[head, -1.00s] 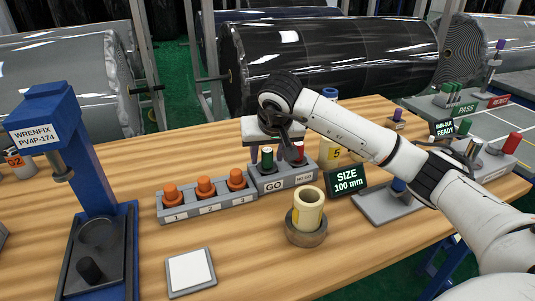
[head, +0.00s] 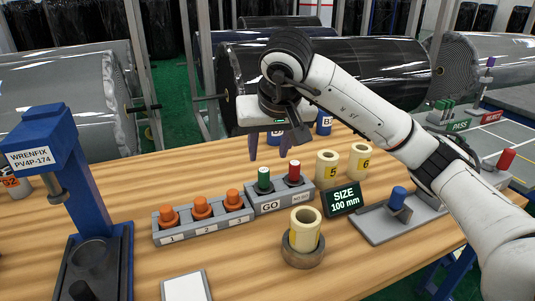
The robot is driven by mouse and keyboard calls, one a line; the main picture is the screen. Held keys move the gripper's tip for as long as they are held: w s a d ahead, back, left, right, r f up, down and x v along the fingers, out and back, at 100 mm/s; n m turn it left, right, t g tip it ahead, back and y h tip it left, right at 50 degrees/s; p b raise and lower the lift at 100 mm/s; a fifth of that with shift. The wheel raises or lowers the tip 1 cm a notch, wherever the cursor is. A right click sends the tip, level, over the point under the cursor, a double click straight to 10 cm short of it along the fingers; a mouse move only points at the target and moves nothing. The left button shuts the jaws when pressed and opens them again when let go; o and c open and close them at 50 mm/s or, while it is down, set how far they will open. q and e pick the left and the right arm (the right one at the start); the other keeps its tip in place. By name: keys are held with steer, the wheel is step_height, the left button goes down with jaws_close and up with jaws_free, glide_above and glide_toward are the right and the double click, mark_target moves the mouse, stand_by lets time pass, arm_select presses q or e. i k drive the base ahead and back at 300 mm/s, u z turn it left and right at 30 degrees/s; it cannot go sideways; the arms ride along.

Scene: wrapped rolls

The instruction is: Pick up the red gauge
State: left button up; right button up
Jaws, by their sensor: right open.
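The red gauge (head: 294,172) stands upright in the right slot of the grey GO / NO GO block (head: 279,204). The green gauge (head: 264,180) stands in the slot to its left, marked GO. My right gripper (head: 268,154) is open and empty, with its two fingers pointing down. My left gripper is not in view.
A grey block with several orange pegs (head: 202,208) adjoins on the left. A cream roll stands in a round holder (head: 303,252) in front. Rolls 5 (head: 326,168) and 6 (head: 359,162) and the SIZE display (head: 343,199) are to the right. Another red piece (head: 506,159) is farther right.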

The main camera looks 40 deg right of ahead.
mark_target(293, 179)
steer(key=z, duration=1.25)
